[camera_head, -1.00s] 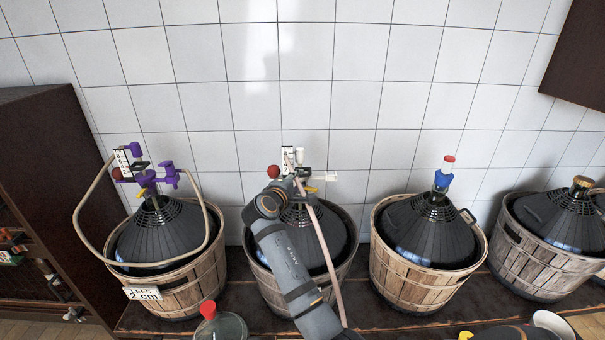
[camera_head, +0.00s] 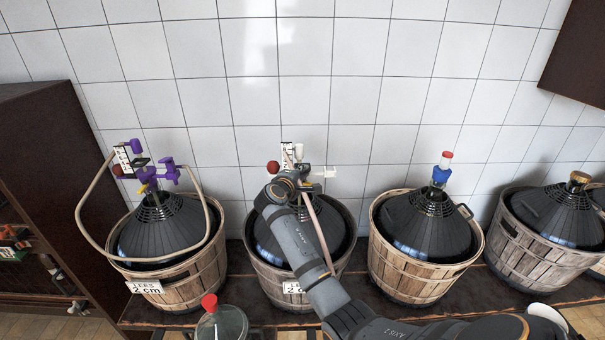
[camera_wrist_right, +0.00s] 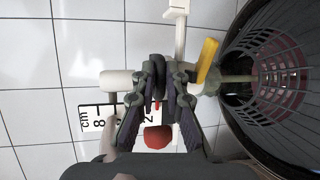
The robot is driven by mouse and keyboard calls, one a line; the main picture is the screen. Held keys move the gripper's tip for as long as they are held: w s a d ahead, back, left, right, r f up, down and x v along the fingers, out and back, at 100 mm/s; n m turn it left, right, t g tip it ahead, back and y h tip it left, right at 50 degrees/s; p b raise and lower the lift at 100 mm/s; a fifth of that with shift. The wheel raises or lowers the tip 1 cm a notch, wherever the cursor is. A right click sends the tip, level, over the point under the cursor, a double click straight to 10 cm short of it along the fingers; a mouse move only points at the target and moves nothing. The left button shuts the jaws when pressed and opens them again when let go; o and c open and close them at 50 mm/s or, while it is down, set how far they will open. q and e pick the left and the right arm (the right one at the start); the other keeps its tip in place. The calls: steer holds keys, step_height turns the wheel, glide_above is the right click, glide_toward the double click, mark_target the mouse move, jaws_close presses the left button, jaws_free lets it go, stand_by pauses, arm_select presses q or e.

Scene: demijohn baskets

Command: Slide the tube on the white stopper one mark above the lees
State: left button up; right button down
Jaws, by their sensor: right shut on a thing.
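The middle-left demijohn (camera_head: 335,235) sits in a wooden basket (camera_head: 281,285) and carries the white stopper assembly (camera_head: 304,169). A pale pinkish tube (camera_head: 318,232) rises past my wrist to a scale card (camera_head: 287,150). My right gripper (camera_wrist_right: 160,85) is at this stopper, above the demijohn's neck, and is shut. It appears shut on the tube, but the fingers hide most of what they hold. In the right wrist view the cm scale card (camera_wrist_right: 97,118), red ball (camera_wrist_right: 157,137), white cylinder (camera_wrist_right: 117,81) and yellow lever (camera_wrist_right: 208,60) surround the fingers. My left gripper is out of view.
A demijohn with a purple stopper (camera_head: 150,176) and looped hose stands left, its basket labelled lees 2 cm (camera_head: 145,287). A blue-stoppered demijohn (camera_head: 425,225) and a cork-topped one (camera_head: 562,215) stand right. A red-capped glass vessel (camera_head: 221,322) is in front. Tiled wall behind.

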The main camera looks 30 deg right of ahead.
step_height(320, 180, up, 3)
steer(key=shift+r+p, duration=0.1)
steer(key=shift+p, duration=0.95)
steer(key=c, duration=1.4)
jaws_free()
steer(key=v, duration=0.7)
steer(key=shift+s+a, duration=0.2)
steer(key=shift+a, duration=0.05)
